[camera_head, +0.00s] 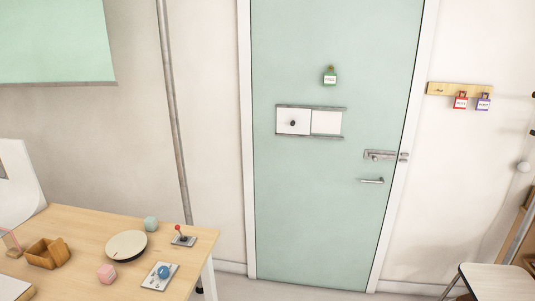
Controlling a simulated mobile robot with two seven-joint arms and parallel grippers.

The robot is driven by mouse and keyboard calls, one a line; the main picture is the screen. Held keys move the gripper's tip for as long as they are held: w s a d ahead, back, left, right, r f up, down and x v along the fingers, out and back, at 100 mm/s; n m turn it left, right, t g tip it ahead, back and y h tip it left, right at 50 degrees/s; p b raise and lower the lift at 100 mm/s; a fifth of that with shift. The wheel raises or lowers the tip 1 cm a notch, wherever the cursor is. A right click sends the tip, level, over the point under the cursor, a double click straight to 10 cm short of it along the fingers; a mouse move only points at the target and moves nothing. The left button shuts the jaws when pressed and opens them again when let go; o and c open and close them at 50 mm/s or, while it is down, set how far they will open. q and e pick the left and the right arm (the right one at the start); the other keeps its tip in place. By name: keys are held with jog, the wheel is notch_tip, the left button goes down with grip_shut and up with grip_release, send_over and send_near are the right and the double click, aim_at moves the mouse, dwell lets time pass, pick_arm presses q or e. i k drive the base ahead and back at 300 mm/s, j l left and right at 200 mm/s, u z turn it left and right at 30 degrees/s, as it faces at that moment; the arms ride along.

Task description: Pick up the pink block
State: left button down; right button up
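The pink block (106,273) is a small faceted piece lying on the light wooden table (75,216) at the lower left. It stands to the left of a white panel with a blue ball and in front of a round cream disc. Nothing covers it. Neither of my grippers is in view.
The table also holds the cream disc (126,245), a green ball-like block (151,223), a red-knobbed joystick (183,236), the blue ball (163,272) and a wooden box (47,253). A green door (325,200) stands behind, and a chair (497,281) is at the lower right.

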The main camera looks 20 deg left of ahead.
aim_at(106, 273)
jog(key=i+l+u, duration=0.1)
jog(key=u, duration=0.4)
jog(key=i+l+u, duration=0.15)
jog(key=u, duration=0.3)
jog(key=i+l+u, duration=0.1)
jog(key=l+u, duration=0.2)
jog(key=u, duration=0.2)
jog(key=i+l+u, duration=0.1)
jog(key=u, duration=0.3)
jog(key=l+u, duration=0.45)
jog(key=i+l+u, duration=0.1)
jog(key=u, duration=0.3)
jog(key=l, duration=0.05)
